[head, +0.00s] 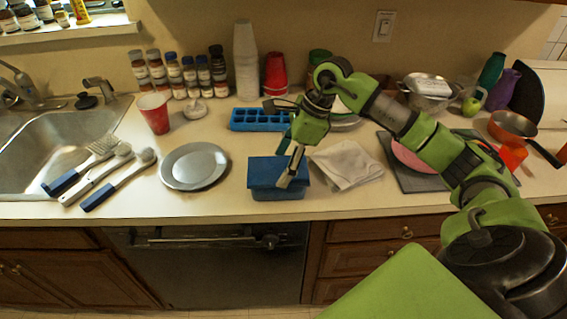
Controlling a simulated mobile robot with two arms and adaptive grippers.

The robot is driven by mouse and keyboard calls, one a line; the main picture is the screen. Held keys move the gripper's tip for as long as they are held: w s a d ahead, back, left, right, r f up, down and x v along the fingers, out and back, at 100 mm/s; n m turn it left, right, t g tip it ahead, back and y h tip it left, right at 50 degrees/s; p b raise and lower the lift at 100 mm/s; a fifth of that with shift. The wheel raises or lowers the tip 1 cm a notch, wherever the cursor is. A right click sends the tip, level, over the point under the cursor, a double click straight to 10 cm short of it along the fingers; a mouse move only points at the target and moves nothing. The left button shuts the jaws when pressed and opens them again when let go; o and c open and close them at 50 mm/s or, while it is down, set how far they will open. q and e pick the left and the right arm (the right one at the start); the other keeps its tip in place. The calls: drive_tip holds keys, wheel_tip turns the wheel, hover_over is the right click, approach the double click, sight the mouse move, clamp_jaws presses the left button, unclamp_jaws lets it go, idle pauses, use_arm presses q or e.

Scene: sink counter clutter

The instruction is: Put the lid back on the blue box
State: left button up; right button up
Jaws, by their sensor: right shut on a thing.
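The blue box (279,195) stands near the counter's front edge, in the middle of the head view. Its dark blue lid (264,172) is over the top of the box and hides the opening. I cannot tell whether the lid is fully seated or slightly above the rim. My right gripper (291,170) reaches down from above and is shut on the lid at its right part. The fingers cover some of the lid. My left gripper is not in view.
A silver plate (194,166) lies left of the box, a white cloth (346,164) to its right. A blue ice tray (262,120) lies behind. Brushes (119,178) lie beside the sink (50,146). A red cup (154,113) and stacked white cups (245,65) stand farther back.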

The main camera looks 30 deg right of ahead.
drive_tip(key=o, duration=1.1)
drive_tip(key=shift+o, duration=0.4)
drive_tip(key=shift+o, duration=1.3)
drive_tip(key=shift+r+p, duration=2.2)
drive_tip(key=shift+r, duration=1.35)
